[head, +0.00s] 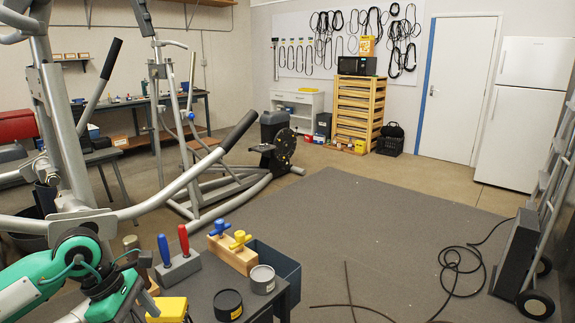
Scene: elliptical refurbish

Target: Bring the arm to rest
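My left arm (75,270), green, white and black, reaches in from the bottom left corner beside the small dark work table (222,279). Its lower end is near the table's left edge, and I cannot make out its fingertips or whether it holds anything. My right arm and gripper are not in view.
The table bears a grey block (177,270) with blue and red handles, a wooden block (232,253) with blue and yellow knobs, two round tins (228,304) and a yellow item (170,309). Elliptical machine frames (75,165) stand close at left. The grey mat (370,235) is mostly clear.

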